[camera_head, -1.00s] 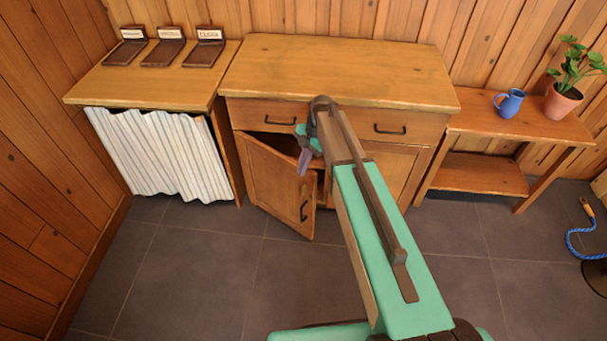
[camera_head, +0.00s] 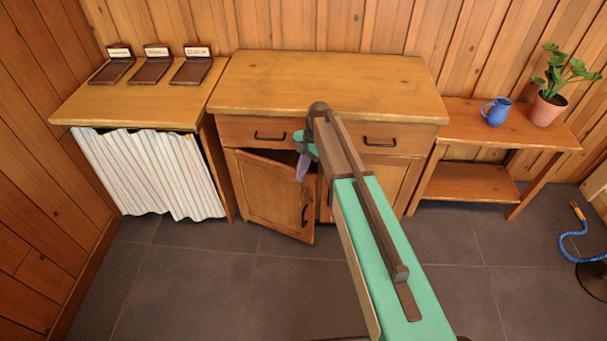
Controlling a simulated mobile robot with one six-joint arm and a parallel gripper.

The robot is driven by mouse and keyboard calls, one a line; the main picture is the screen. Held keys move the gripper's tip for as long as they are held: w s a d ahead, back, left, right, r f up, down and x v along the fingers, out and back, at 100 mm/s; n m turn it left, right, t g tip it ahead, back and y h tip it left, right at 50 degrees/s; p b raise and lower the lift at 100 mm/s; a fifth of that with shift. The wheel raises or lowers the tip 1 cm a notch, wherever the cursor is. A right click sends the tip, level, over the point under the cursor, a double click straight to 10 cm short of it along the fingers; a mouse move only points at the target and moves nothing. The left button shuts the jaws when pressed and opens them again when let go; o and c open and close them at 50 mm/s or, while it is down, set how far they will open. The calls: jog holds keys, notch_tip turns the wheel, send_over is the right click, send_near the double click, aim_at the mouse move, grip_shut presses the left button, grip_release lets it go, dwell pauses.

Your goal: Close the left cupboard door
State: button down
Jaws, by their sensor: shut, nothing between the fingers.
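The wooden cupboard (camera_head: 330,85) stands against the back wall, with two drawers above its doors. Its left door (camera_head: 270,192) is ajar, hinged on its left side, with its free right edge swung out toward me. A dark handle (camera_head: 304,215) is near that edge. My gripper (camera_head: 303,168) is shut and empty, pointing down at the upper right of the left door. I cannot tell whether it touches the door. The right door (camera_head: 383,178) looks closed and is partly hidden behind my arm.
A side table with a striped curtain (camera_head: 155,172) stands left, holding three dark stands. A low shelf table (camera_head: 515,130) on the right holds a blue mug (camera_head: 496,111) and a potted plant (camera_head: 548,105). The grey tiled floor (camera_head: 210,280) in front is clear.

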jog(key=shift+s, duration=0.15)
notch_tip(320, 180, up, 10)
jog(key=b, duration=0.1)
jog(key=shift+s+a+f, duration=0.15)
jog(key=shift+s+f, duration=0.05)
jog(key=shift+f, duration=0.05)
dwell(0.6)
jog(key=shift+f, duration=0.1)
jog(key=s+d+f+m+g+h, duration=0.1)
jog(key=s+d+f+m, duration=0.2)
jog(key=s+f+m, duration=0.55)
jog(key=s+d+f+m, duration=0.4)
jog(key=s+f, duration=0.8)
jog(key=f, duration=0.3)
jog(key=s+d+f+m, duration=0.1)
jog(key=s+f+m, duration=0.2)
jog(key=s, duration=0.5)
jog(key=s+d+f+m+g+h, duration=0.1)
jog(key=s+f+m, duration=0.3)
jog(key=s, duration=0.5)
jog(key=s+d+f+m+g+h, duration=0.1)
jog(key=s+d+f+m, duration=0.2)
jog(key=s+m, duration=0.3)
jog(key=s, duration=0.2)
jog(key=shift+s+f, duration=0.35)
jog(key=shift+s, duration=0.05)
